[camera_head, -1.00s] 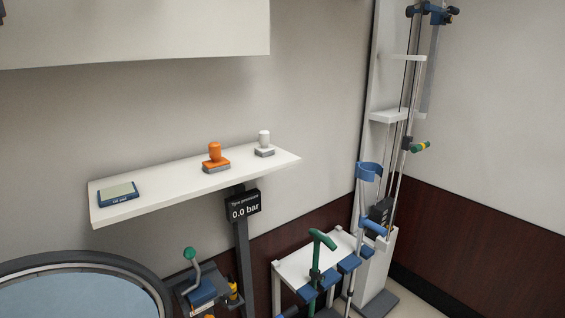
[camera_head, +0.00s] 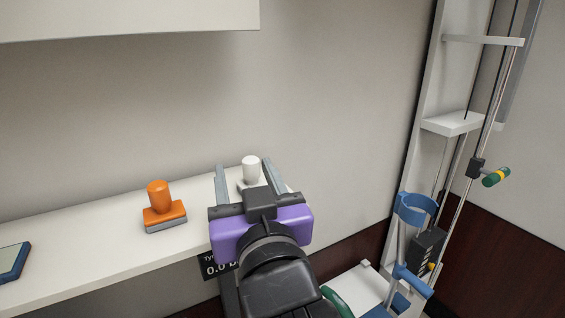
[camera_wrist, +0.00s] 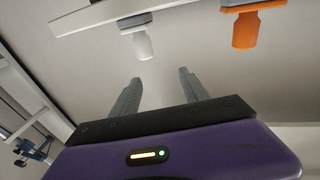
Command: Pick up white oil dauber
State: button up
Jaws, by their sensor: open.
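The white oil dauber (camera_head: 251,170) stands upright on the shelf near its right end, partly hidden behind my gripper in the head view. It has a white knob on a grey base. In the wrist view the white dauber (camera_wrist: 142,45) hangs upside down in the picture, beyond the fingertips. My gripper (camera_head: 247,168) is open and empty, its two grey fingers either side of the white dauber in the head view. In the wrist view my gripper (camera_wrist: 158,78) shows the fingers apart, with the dauber slightly left of the middle and not between them.
An orange dauber (camera_head: 163,208) stands on the white shelf (camera_head: 75,245) to the left of the white one. A blue-edged pad (camera_head: 12,262) lies at the far left. The wall is close behind the shelf. A tall white frame (camera_head: 455,122) and a blue crutch (camera_head: 414,212) stand at the right.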

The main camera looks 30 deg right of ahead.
aim_at(252, 170)
jog(key=shift+w+d+f+m+g, duration=0.1)
jog(key=shift+d+f+m+g, duration=0.15)
jog(key=shift+d+f, duration=0.3)
jog(key=shift+d+f+m+g, duration=0.15)
jog(key=shift+d+f+g, duration=0.2)
jog(key=shift+f, duration=0.3)
jog(key=shift+w+f+h, duration=0.1)
jog(key=shift+w+h, duration=0.05)
jog(key=shift+h, duration=0.15)
jog(key=shift+p+x, duration=0.3)
jog(key=shift+x, duration=0.6)
jog(key=x, duration=0.2)
jog(key=p+x, duration=0.1)
jog(key=x, duration=0.2)
jog(key=shift+w+d+f+p, duration=0.15)
jog(key=shift+w+f+p, duration=0.15)
jog(key=shift+f+p, duration=0.1)
jog(key=shift+c, duration=0.2)
grip_shut()
jog(key=shift+r, duration=0.15)
